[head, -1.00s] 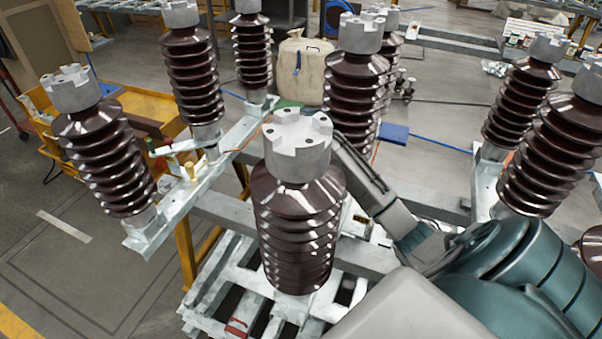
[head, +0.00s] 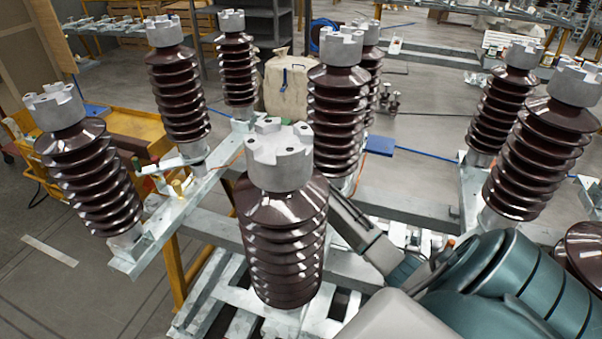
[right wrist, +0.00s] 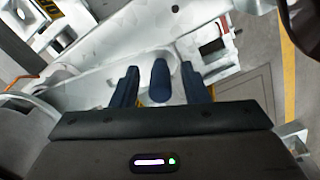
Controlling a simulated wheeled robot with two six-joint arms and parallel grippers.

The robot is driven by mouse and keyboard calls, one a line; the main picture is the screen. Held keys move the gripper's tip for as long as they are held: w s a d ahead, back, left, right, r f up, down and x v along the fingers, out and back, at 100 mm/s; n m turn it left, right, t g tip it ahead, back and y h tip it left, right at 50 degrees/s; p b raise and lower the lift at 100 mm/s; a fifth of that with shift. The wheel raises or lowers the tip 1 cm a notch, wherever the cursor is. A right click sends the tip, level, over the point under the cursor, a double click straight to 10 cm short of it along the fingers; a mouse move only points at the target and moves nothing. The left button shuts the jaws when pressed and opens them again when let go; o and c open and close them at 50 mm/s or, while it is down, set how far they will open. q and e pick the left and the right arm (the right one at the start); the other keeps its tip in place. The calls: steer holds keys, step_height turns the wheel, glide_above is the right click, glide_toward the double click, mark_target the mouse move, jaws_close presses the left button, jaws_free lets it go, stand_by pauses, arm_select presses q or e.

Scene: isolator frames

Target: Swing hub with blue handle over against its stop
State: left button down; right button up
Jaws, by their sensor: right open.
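In the right wrist view, the blue handle (right wrist: 160,80) stands up between the two dark fingers of my right gripper (right wrist: 160,87). The fingers are open, with a gap on each side of the handle. The handle sits at the rounded end of a pale metal piece (right wrist: 95,96), which looks like the hub's arm. The hub's centre and its stop cannot be made out. In the head view, my right arm reaches in from the right, and its far end goes behind the front brown insulator (head: 283,240), which hides the gripper and handle. My left gripper is not in view.
Tall ribbed insulators with grey caps stand all around, including one at left (head: 88,180), one behind (head: 335,115) and one at right (head: 540,150). Galvanised rails (head: 210,185) run between them. A yellow cart (head: 140,120) stands at back left. Open floor lies at left.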

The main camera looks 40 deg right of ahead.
jaws_close()
steer(key=shift+w, duration=0.1)
steer(key=shift+w+a+r+m+p, duration=0.1)
steer(key=shift+w+a+m+p, duration=0.15)
steer(key=shift+w, duration=0.25)
steer(key=shift+w+a+r+m+p, duration=0.1)
steer(key=shift+w+a+m+p, duration=0.05)
steer(key=shift+w+m+p, duration=0.25)
steer(key=shift+w+f, duration=0.15)
steer(key=shift+w, duration=0.35)
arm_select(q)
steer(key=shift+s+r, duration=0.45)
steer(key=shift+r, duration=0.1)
arm_select(e)
jaws_free()
